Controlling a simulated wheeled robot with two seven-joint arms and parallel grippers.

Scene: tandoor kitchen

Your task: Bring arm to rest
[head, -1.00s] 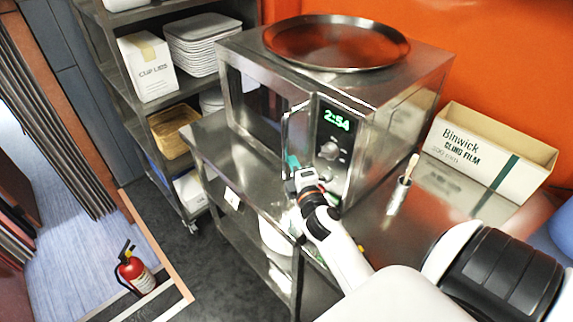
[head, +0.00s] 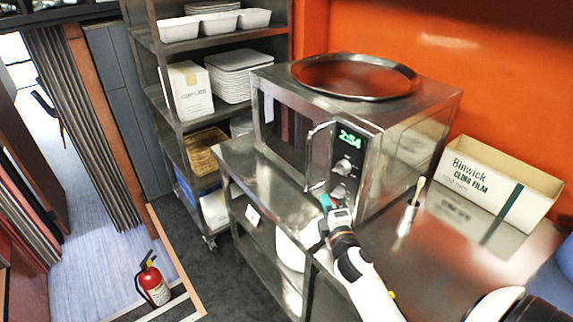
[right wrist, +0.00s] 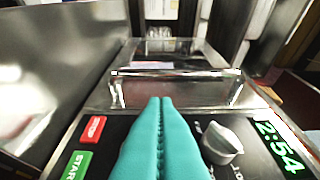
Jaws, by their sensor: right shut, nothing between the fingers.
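My right arm reaches in from the lower right of the head view. Its gripper (head: 326,203) is shut and empty, in front of the steel microwave (head: 375,185) and just below its door handle (head: 309,160). In the right wrist view the two teal fingers (right wrist: 160,135) are pressed together. They point towards the handle (right wrist: 175,74) across the control panel, with a gap that I cannot judge exactly. The microwave door (head: 278,120) looks closed. My left gripper is not in view.
A round metal tray (head: 355,78) lies on the microwave. A cling film box (head: 500,185) and a small holder with a brush (head: 408,210) stand on the steel counter at right. A shelf rack (head: 150,95) is behind. A fire extinguisher (head: 153,283) stands on the floor at left.

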